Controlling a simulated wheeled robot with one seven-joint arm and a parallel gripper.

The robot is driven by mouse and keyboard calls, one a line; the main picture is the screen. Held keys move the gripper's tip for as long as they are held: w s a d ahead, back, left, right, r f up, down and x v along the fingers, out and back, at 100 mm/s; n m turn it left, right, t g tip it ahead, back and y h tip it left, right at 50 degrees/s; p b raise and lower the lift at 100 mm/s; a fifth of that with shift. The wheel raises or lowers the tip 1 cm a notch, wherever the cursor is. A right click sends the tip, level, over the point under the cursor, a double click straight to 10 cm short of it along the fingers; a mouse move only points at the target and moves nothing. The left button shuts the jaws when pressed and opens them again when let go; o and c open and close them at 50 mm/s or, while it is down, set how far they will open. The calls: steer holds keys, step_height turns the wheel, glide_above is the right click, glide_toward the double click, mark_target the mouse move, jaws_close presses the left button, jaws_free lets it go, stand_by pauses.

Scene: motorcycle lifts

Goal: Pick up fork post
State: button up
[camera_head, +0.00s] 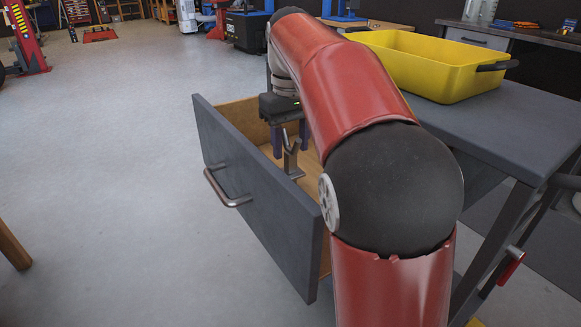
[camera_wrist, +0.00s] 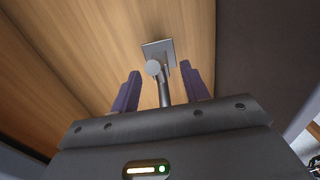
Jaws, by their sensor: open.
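The fork post (camera_head: 291,157) is a grey metal piece with a forked top and a flat square foot. It stands upright inside the open drawer (camera_head: 262,215). My gripper (camera_head: 291,140) is open above the drawer floor, its purple fingers around the upper part of the post. In the wrist view the post (camera_wrist: 163,88) shows between the two fingertips of my gripper (camera_wrist: 160,82), with its square base on the wooden floor beyond. I cannot tell whether either finger touches it. My red arm hides part of the drawer's right side.
The drawer's dark front panel with a metal handle (camera_head: 228,190) stands close to my gripper. A yellow bin (camera_head: 430,68) sits on the grey workbench top (camera_head: 500,125) to the right. The floor (camera_head: 100,190) at left is mostly clear.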

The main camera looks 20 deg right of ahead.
steer(key=shift+f, duration=0.9)
steer(key=shift+c, duration=0.2)
jaws_close()
steer(key=shift+r, duration=0.1)
step_height(320, 180, up, 20)
steer(key=p, duration=0.7)
